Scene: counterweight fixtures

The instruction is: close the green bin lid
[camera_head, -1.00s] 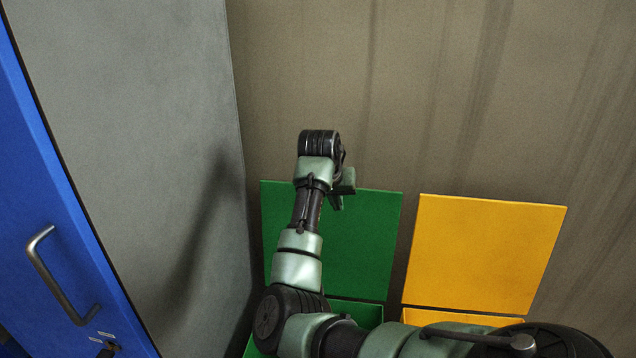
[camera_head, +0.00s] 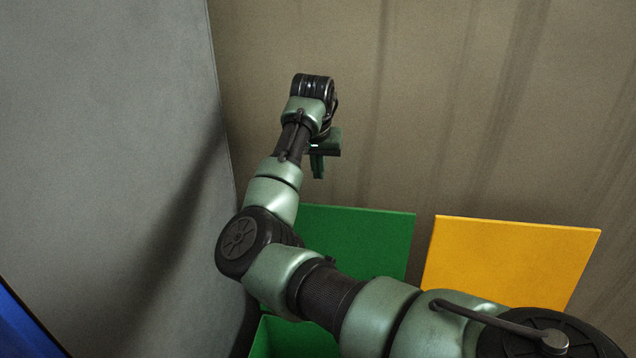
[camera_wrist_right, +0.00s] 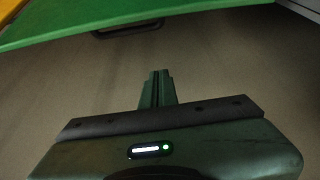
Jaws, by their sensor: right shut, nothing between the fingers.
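The green bin lid (camera_head: 362,240) stands raised, leaning back near the wall, in the head view. The green bin (camera_head: 292,340) shows below it, open at the top, partly hidden by my right arm. My right gripper (camera_head: 318,172) is shut and empty, above the lid's upper edge toward its left side. In the right wrist view, my right gripper (camera_wrist_right: 157,76) shows its fingers together, pointing toward the brown wall. A green panel (camera_wrist_right: 150,20), likely the lid, crosses the top of that view, apart from the fingers. My left gripper is not in view.
A yellow lid (camera_head: 510,262) stands raised to the right of the green one. A grey cabinet side (camera_head: 110,130) rises close on the left, with a blue front (camera_head: 25,330) at the lower left. The brown wall (camera_head: 440,110) is behind.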

